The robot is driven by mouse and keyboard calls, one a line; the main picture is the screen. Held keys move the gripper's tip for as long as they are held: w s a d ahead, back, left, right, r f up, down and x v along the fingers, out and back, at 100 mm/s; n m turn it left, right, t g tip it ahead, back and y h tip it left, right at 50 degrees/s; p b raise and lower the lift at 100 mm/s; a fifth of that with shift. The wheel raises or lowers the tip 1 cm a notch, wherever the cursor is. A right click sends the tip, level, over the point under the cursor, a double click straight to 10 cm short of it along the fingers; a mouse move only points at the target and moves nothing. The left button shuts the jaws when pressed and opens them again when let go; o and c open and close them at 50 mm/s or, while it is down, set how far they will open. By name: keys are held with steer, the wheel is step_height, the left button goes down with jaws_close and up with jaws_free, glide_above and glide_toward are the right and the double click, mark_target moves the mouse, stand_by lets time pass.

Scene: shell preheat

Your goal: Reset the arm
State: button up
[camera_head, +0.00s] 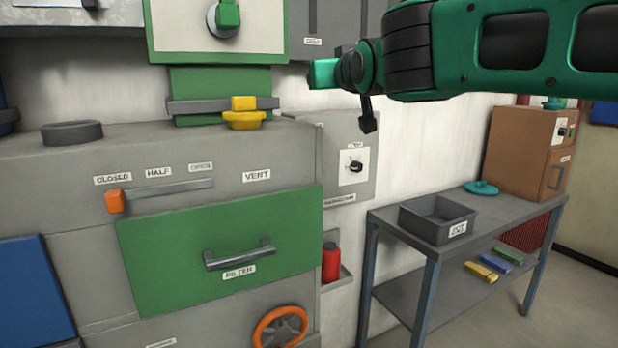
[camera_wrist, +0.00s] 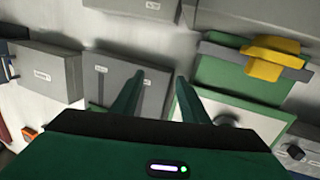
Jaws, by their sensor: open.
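My green and black arm reaches in from the upper right in the head view. My gripper (camera_head: 324,73) is at its left end, in front of the white wall and above the grey machine. In the wrist view my gripper (camera_wrist: 155,88) shows two green fingers spread apart with nothing between them. The fingers point toward grey boxes and a green panel on the wall, and they touch nothing that I can see.
A grey cabinet has a green FILTER drawer (camera_head: 225,245), an orange-tipped VENT lever (camera_head: 116,201) and an orange wheel (camera_head: 280,328). A yellow part (camera_head: 244,118) sits by a green block. At right, a table (camera_head: 400,238) holds a grey bin (camera_head: 436,208) and a brown box (camera_head: 515,150).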

steer(key=s+d+f+m+g+h, duration=0.25)
steer(key=s+d+f+g, duration=0.2)
steer(key=d+f, duration=0.85)
steer(key=s+d+f+m+g+h, duration=0.2)
steer(key=s+d+f+g+h, duration=0.25)
steer(key=d+f, duration=0.9)
steer(key=s+d+f+m+g, duration=0.2)
steer(key=s+d+f, duration=0.35)
steer(key=s, duration=0.25)
steer(key=s+d+f+m+g, duration=0.1)
steer(key=s+d+f+g, duration=0.1)
steer(key=s+d+f, duration=0.35)
steer(key=s+f+m+g+y, duration=0.1)
steer(key=s+f+g, duration=0.1)
steer(key=s, duration=0.7)
steer(key=s+f+m+g+y, duration=0.1)
steer(key=s+f+g+y, duration=0.1)
steer(key=s, duration=0.7)
steer(key=shift+s+a+f, duration=0.15)
steer(key=shift+a+f, duration=0.05)
steer(key=shift+f, duration=0.65)
